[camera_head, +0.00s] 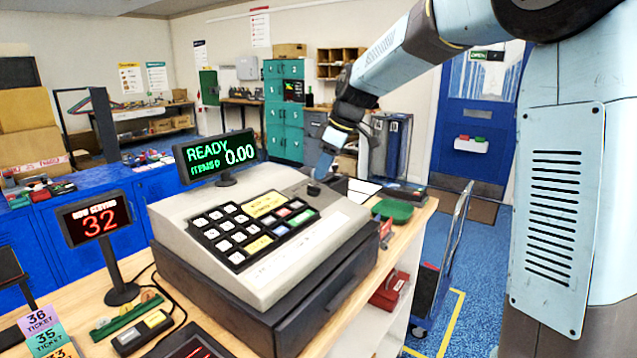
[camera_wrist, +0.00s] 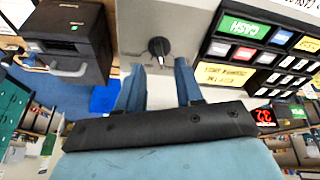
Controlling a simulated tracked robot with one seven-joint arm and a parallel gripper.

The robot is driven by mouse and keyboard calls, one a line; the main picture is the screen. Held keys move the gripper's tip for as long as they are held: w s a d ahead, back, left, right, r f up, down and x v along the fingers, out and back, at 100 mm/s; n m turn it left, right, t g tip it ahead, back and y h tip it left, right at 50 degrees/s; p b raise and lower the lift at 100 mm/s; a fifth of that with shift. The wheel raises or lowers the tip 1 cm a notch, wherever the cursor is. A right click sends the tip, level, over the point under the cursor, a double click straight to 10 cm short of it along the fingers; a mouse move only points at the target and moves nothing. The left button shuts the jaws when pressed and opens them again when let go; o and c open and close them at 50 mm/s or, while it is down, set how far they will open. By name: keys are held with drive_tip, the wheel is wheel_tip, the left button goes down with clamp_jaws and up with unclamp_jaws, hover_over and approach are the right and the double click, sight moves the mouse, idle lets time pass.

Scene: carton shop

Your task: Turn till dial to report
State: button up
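The till (camera_head: 290,240) is a beige cash register on a dark drawer base, standing on the wooden counter. Its till dial (camera_head: 313,188) is a small black knob at the right end of the sloped top. In the wrist view the dial (camera_wrist: 159,47) is a dark knob with a pale pointer mark, on a plain beige panel. My gripper (camera_head: 322,170) hangs above the dial. In the wrist view its two blue fingers (camera_wrist: 160,66) are apart, with the dial ahead of the gap between them. Nothing is held. I cannot tell whether the fingertips touch the panel.
The till's display (camera_head: 215,157) reads READY, 0.00. Left of the till are a red sign reading 32 (camera_head: 97,222) and ticket cards (camera_head: 43,335). A green tray (camera_head: 393,209) lies to the right. A hand truck (camera_head: 440,270) stands on the blue floor beyond the counter.

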sight(315, 187)
drive_tip(key=shift+x, duration=2.65)
drive_tip(key=c, duration=0.6)
drive_tip(key=shift+d, duration=0.15)
drive_tip(key=shift+c, duration=0.3)
